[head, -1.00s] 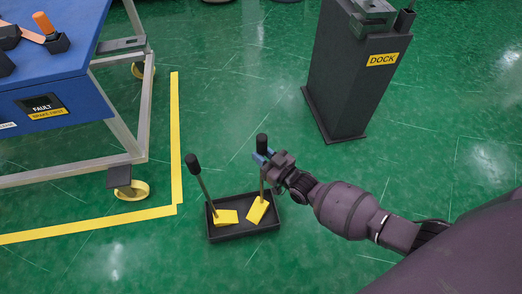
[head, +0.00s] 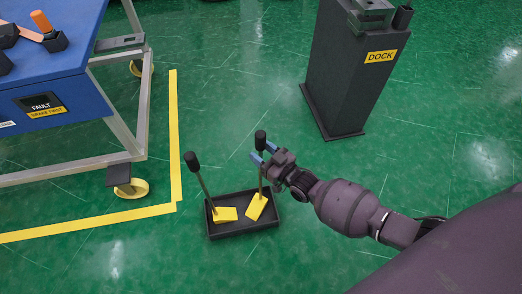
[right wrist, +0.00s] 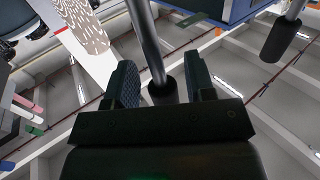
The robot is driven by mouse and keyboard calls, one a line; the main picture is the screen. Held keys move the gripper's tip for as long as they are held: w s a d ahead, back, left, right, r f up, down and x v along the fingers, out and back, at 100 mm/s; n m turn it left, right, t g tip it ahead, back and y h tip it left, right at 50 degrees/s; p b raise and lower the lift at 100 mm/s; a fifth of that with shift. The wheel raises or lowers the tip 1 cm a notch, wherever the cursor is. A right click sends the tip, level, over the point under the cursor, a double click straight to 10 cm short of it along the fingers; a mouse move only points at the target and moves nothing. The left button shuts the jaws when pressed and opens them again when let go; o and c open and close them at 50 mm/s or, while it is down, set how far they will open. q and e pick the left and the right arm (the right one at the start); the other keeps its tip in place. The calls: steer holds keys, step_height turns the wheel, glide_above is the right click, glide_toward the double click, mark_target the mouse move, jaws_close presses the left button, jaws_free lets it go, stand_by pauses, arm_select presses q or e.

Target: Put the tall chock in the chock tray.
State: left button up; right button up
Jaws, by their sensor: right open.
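Two chocks with yellow wedges and dark rod handles with black grips stand in the black chock tray (head: 240,233). The right chock (head: 256,207) has a nearly upright handle. The left chock (head: 227,214) has a handle that leans left. I cannot tell surely which is the tall one. My right gripper (head: 263,154) is open, its fingers either side of the right chock's handle, just under the grip. In the right wrist view the handle (right wrist: 150,45) runs between the parted fingers, with a gap on each side. My left gripper is out of view.
A blue-topped cart (head: 60,70) on yellow-braked casters stands at the left, behind a yellow floor line (head: 175,140). A dark dock pedestal (head: 350,80) stands behind at the right. Green floor around the tray is clear.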

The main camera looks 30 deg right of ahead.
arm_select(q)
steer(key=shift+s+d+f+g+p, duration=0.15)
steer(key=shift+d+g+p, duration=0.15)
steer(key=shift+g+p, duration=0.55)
arm_select(e)
steer(key=v, duration=1.1)
steer(key=shift+s, duration=0.15)
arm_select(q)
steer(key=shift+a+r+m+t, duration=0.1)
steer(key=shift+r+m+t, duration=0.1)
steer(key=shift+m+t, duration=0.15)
